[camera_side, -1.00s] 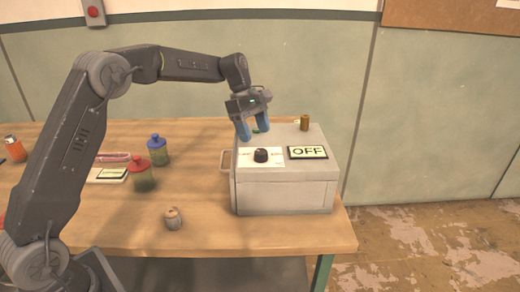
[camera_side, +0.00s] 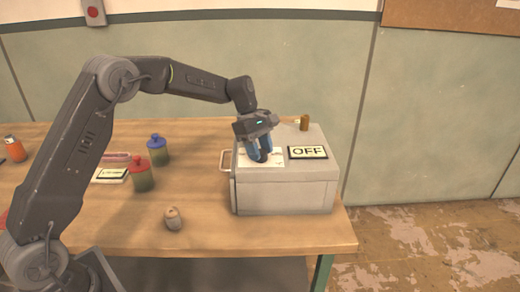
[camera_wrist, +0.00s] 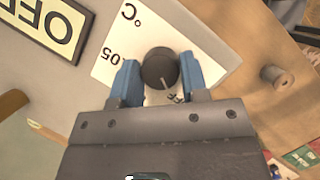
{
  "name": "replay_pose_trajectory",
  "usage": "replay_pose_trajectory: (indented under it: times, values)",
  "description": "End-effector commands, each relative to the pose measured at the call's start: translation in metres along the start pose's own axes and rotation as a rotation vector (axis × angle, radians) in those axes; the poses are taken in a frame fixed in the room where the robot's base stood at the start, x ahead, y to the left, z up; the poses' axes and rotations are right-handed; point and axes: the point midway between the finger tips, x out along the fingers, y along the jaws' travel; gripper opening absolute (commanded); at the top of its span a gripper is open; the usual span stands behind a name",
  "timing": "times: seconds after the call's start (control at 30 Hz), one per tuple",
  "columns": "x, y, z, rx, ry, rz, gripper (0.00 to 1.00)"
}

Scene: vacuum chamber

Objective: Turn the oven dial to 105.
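The oven (camera_side: 285,190) is a light grey box on the table's right side, with a white dial plate and a display reading OFF (camera_side: 307,152) on top. The black round dial (camera_wrist: 158,67) shows in the wrist view, its white pointer line towards the partly hidden OFF mark on the plate (camera_wrist: 150,22). "°C" and "105" marks also show on the plate. My gripper (camera_wrist: 160,75) is open, with its blue fingers on either side of the dial and small gaps visible. In the side view my gripper (camera_side: 258,156) mostly hides the dial.
A brown cylinder (camera_side: 304,122) stands on the oven's back edge. Red-lidded (camera_side: 140,175) and blue-lidded (camera_side: 158,149) jars and a small brownish cylinder (camera_side: 173,219) stand on the table left of the oven.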

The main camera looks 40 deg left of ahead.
Motion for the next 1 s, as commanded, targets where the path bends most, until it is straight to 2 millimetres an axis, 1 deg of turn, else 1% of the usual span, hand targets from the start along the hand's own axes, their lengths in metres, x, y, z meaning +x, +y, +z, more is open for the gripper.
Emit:
replay_pose_trajectory:
  times: [0.03,0.23,0.47,0.63,0.77,1.0]
  values:
    - [-0.0002,-0.0001,0.0,0.0,0.0,0.0,0.36]
    - [-0.0003,-0.0002,0.0,0.0,0.0,-0.001,0.17]
    - [-0.0003,0.0,0.0,0.017,0.0,-0.009,0.17]
    - [-0.0005,0.0005,0.0001,0.076,-0.001,-0.034,0.17]
    - [-0.0001,0.0011,-0.0001,0.155,0.0,-0.067,0.17]
    - [-0.0001,0.0018,0.0005,0.355,-0.002,-0.15,0.17]
